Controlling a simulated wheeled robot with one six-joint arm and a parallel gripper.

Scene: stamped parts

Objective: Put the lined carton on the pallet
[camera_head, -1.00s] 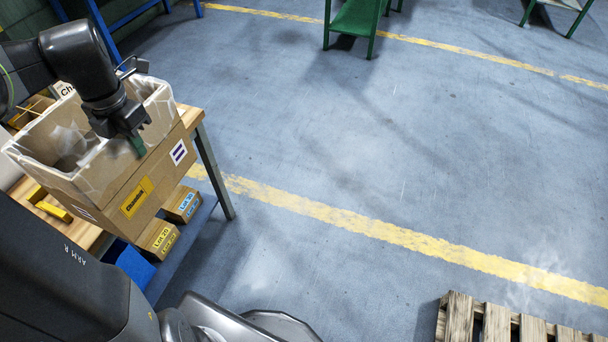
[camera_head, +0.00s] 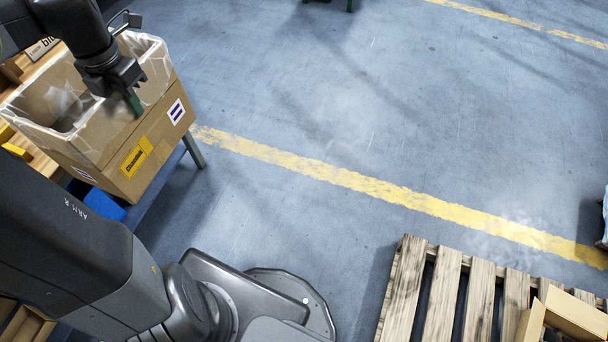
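The lined carton (camera_head: 150,138) is an open brown box with a pale translucent liner folded over its rim, a yellow label and a striped white label. It hangs tilted in the picture at the upper left, above the floor by the workbench. My gripper (camera_head: 133,102) is at the carton's near wall, with a green fingertip at the liner. It appears shut on that wall; the other finger is hidden. The wooden pallet (camera_head: 438,300) lies on the floor at the lower right, partly cut off by the picture's edge.
An open brown cardboard box (camera_head: 572,318) sits on the pallet's right part; slats to its left are bare. The workbench leg (camera_head: 193,150) stands behind the carton. A yellow floor line (camera_head: 340,178) crosses the clear blue floor.

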